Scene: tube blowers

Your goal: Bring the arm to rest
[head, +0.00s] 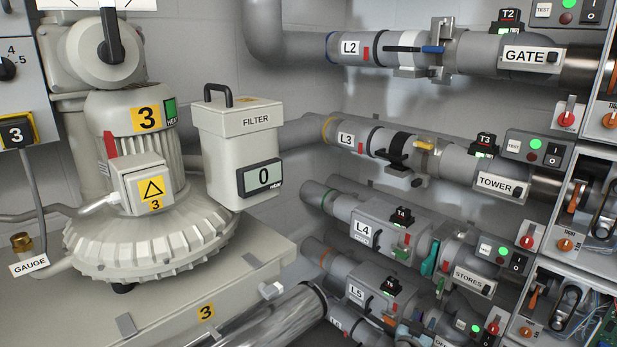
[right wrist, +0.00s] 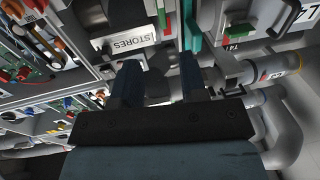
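My right gripper (right wrist: 160,70) shows in the right wrist view with its two dark fingers apart and nothing visibly held between them. Beyond the fingertips is the STORES label (right wrist: 130,42), seen upside down. A teal lever (right wrist: 191,24) lies just past the right-hand finger in that picture; I cannot tell whether they touch. In the head view the STORES label (head: 471,281) and the teal lever (head: 430,258) are on the L4 line at the lower right. I cannot make out either gripper in the head view.
Blower 3 (head: 145,215) and the FILTER box (head: 240,150), reading 0, stand at the left. Pipes L2 (head: 350,47), L3 (head: 346,138) and L4 (head: 361,232) run toward switch panels at the right. Room around the gripper is tight, with pipes and panels (right wrist: 50,50) close by.

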